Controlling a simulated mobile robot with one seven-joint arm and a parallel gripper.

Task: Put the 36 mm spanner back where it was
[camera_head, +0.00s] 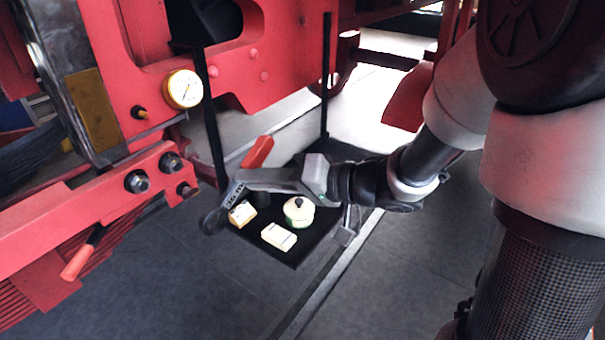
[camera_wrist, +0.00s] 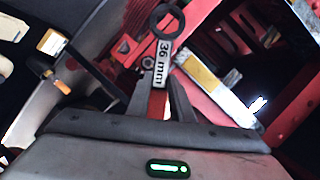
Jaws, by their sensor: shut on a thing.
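The 36 mm spanner (camera_head: 213,221) has a dark ring end, a pale "36 mm" label and an orange-red handle. My gripper (camera_head: 243,180) is shut on it and holds it in the air, in front of the red frame and above the black tray in the head view. In the wrist view the spanner (camera_wrist: 160,62) stands out between the fingers of my gripper (camera_wrist: 160,98), label readable, ring end away from me. The fingers hide part of the handle.
The black tray (camera_head: 292,261) hangs on black posts and carries a round lidded pot (camera_head: 299,212), a white box (camera_head: 279,236) and a yellowish box (camera_head: 242,213). A gauge (camera_head: 184,89), bolts (camera_head: 137,181) and a red-handled lever (camera_head: 80,262) are on the red frame. Floor in front is clear.

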